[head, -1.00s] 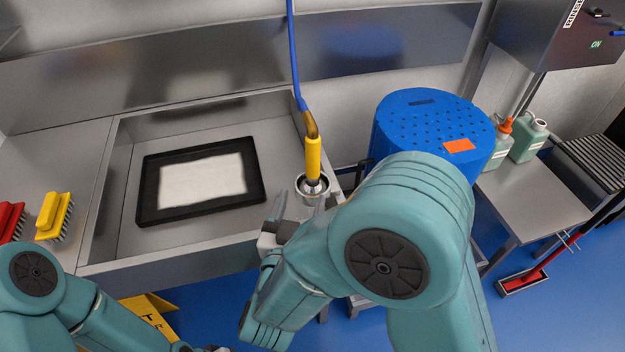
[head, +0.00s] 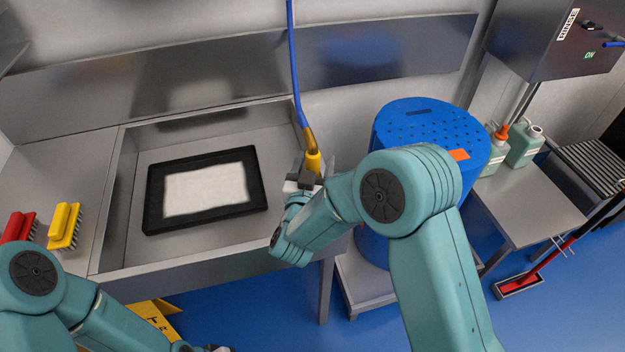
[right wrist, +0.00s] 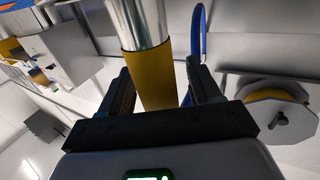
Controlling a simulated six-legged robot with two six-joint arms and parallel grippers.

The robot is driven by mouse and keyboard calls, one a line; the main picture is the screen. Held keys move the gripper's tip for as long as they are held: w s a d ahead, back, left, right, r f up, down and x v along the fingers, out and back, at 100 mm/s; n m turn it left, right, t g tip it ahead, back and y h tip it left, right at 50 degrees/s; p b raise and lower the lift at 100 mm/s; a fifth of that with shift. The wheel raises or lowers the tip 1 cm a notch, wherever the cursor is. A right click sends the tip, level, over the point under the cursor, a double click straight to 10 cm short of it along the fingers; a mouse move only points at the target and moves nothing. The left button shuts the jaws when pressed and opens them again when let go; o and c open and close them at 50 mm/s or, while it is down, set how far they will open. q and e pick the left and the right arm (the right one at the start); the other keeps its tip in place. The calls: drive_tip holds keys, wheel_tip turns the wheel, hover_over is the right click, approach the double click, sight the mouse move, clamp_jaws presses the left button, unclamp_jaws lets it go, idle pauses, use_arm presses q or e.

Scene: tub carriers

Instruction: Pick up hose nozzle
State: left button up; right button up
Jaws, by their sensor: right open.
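The hose nozzle (head: 313,161) has a yellow grip and hangs upright from a blue hose (head: 295,75) at the right edge of the sink. My right gripper (head: 306,175) is at the grip and hides its lower part in the head view. In the right wrist view, the yellow grip (right wrist: 148,75) and its silver end stand between the two open fingers of the right gripper (right wrist: 160,85). Contact with the fingers cannot be told. Only a small bit of my left gripper (head: 212,348) shows at the bottom edge; its jaws cannot be made out.
A black-rimmed tray (head: 150,205) with a white sheet lies in the steel sink (head: 195,255). Red (head: 17,227) and yellow (head: 65,224) brushes lie on the left ledge. A blue drum (head: 425,125) stands right of the nozzle. Green bottles (head: 524,147) stand on a side table.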

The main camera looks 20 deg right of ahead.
sight(312, 148)
drive_tip(key=shift+s+r, duration=0.1)
drive_tip(key=c, duration=1)
wheel_tip(312, 148, up, 19)
wheel_tip(312, 148, down, 12)
drive_tip(key=b, duration=1)
drive_tip(key=shift+r, duration=0.3)
